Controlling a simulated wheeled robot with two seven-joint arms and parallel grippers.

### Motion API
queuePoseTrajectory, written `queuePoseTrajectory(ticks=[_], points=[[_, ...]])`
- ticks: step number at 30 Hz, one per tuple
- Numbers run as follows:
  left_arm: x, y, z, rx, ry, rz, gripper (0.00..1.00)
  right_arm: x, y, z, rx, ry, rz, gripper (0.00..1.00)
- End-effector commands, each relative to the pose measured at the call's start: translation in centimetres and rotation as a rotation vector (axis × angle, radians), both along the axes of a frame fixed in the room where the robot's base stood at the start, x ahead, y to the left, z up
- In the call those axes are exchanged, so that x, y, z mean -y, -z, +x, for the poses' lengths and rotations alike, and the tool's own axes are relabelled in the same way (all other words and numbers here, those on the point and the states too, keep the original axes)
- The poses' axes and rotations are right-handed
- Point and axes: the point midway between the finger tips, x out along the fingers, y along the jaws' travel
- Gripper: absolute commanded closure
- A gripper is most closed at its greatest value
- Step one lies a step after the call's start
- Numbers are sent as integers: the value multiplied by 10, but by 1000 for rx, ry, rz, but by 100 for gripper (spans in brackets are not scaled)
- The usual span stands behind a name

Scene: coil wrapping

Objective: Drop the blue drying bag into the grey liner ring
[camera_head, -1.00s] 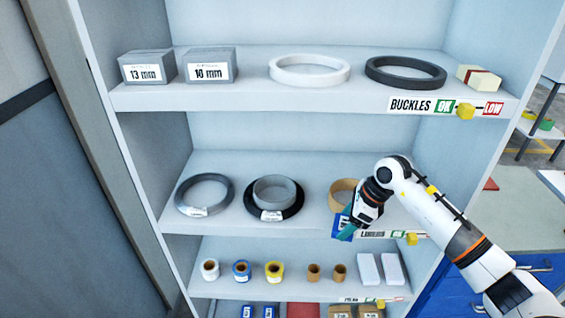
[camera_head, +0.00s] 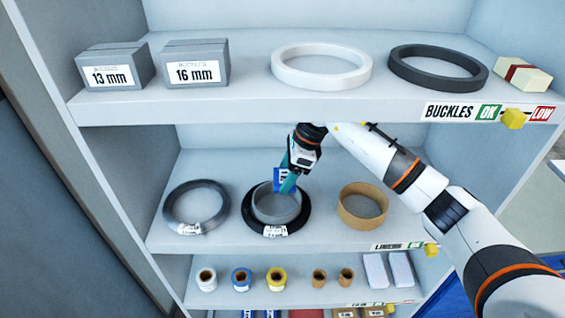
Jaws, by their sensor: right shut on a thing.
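The blue drying bag (camera_head: 279,180) is held in my right gripper (camera_head: 287,183), which is shut on it. The bag hangs over the grey liner ring (camera_head: 269,212), its lower end overlapping the ring's far part in the picture. I cannot tell if it touches the ring. The grey liner ring stands inside a black ring (camera_head: 297,221) on the middle shelf. The gripper's fingers hide part of the bag. My left gripper is not in view.
On the same shelf, a flat grey coil (camera_head: 174,209) lies left and a tan ring (camera_head: 362,211) stands right. The upper shelf edge (camera_head: 270,113) runs close above my right gripper. Small rolls (camera_head: 241,279) stand on the shelf below.

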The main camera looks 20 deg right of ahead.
Motion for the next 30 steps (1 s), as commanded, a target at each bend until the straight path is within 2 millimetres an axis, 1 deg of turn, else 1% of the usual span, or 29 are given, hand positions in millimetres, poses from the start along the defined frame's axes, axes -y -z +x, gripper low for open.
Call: queuePoseTrajectory(ticks=[4, 8, 11, 18, 21, 25, 30], points=[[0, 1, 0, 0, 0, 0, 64, -1, 1, 0, 0, -2, 0, 56], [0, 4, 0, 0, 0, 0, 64, -1, 8, 0, -1, -3, 0, 56], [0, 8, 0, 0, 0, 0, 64, -1, 17, 0, -2, -2, 1, 56], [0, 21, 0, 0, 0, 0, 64, -1, 46, 0, -2, -1, 2, 56], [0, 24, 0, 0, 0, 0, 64, -1, 55, 0, 0, -1, 1, 56], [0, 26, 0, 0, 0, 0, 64, -1, 60, 0, 1, -1, 1, 56], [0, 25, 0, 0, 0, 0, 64, -1, 59, 0, 1, -1, 1, 56]])
